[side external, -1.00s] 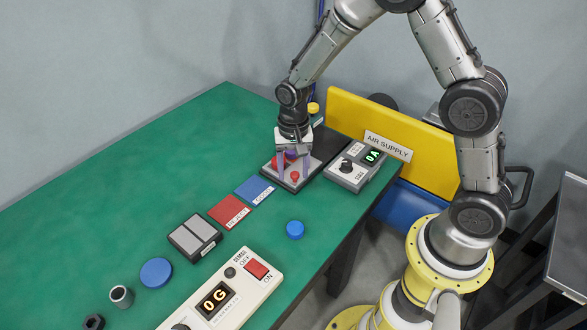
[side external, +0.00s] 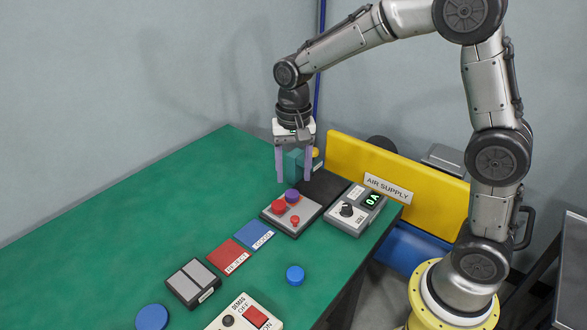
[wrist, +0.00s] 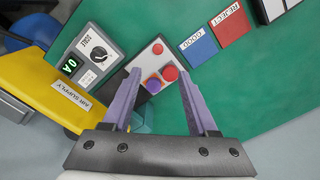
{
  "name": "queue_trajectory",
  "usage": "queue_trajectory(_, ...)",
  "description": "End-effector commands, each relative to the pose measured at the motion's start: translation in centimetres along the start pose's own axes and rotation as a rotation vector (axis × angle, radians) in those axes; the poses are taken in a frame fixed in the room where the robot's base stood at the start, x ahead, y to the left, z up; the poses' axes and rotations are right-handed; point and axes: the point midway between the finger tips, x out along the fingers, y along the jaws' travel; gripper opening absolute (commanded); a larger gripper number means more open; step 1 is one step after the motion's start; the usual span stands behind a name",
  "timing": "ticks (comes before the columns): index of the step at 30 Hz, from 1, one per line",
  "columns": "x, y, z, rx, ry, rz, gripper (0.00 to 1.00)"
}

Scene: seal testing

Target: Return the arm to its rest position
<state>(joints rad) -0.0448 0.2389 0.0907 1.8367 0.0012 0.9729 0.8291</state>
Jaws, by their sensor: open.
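My gripper (side external: 294,168) is open and empty, with its two purple fingers pointing down. It hangs in the air above the grey test block (side external: 299,213), which has red buttons and a purple round part (side external: 292,196) on top. In the wrist view my gripper (wrist: 150,92) has its fingers spread wide on either side of that block, with nothing between them. The purple part (wrist: 152,85) shows there with an orange or red rim.
The grey power box (side external: 352,208) reads 0A beside the yellow AIR SUPPLY panel (side external: 400,180). A red REJECT mat (side external: 230,257), a blue GOOD mat (side external: 254,235) and a blue disc (side external: 295,274) lie on the green table (side external: 130,240). The left of the table is clear.

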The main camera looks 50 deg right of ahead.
Motion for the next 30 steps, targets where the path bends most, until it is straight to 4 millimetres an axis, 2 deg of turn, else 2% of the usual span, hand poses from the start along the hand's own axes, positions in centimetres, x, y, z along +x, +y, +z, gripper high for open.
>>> queue_trajectory(11,-0.4,0.0,0.0,0.001,0.001,-0.002,0.59)
queue_trajectory(14,-1.5,0.1,-0.1,0.003,0.022,-0.023,0.59)
queue_trajectory(17,-4.1,0.6,0.2,0.007,0.065,-0.070,0.59)
queue_trajectory(21,-8.3,3.1,2.1,0.000,0.138,-0.146,0.59)
queue_trajectory(24,-10.5,5.4,4.0,-0.046,0.192,-0.192,0.59)
queue_trajectory(30,-12.7,10.3,8.2,-0.201,0.306,-0.254,0.59)
